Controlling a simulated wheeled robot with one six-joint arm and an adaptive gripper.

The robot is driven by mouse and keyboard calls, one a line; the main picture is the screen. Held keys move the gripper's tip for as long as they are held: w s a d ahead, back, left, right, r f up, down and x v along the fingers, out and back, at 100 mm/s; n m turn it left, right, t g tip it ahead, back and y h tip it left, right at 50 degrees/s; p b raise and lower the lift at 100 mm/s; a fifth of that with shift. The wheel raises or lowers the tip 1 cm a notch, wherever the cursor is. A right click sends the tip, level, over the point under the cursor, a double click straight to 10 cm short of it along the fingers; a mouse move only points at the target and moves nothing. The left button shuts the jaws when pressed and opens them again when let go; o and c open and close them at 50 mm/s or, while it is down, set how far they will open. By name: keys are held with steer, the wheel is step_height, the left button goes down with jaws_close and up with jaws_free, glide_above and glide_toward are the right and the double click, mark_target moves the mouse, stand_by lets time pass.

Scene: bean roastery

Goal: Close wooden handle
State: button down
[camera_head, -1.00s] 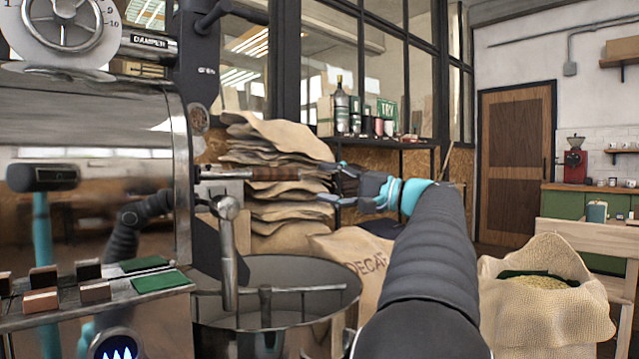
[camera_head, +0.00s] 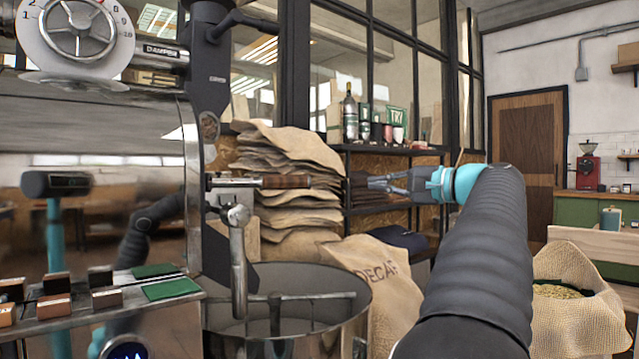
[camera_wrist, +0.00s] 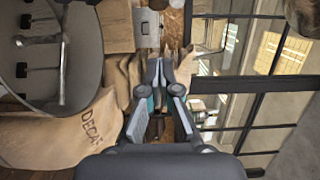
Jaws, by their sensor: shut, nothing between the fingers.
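The wooden handle (camera_head: 287,181) is a short brown grip on a metal rod at the front of the roaster, above the round cooling bin (camera_head: 330,290). It points right, roughly level, in the head view. My gripper (camera_head: 370,183) is to the right of the handle's end, with a visible gap between them, and touches nothing I can see. Its fingers are together and empty. In the wrist view the shut fingertips (camera_wrist: 160,62) point toward a metal plate (camera_wrist: 147,27) on the roaster; I cannot clearly pick out the handle there.
Stacked burlap sacks (camera_head: 285,150) stand behind the handle. A DECAF sack (camera_head: 385,285) is beside the bin, and an open bean sack (camera_head: 580,310) is at right. A dark shelf (camera_head: 395,150) with bottles and cups stands behind my gripper.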

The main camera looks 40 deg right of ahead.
steer(key=w+a, duration=0.5)
steer(key=w, duration=0.7)
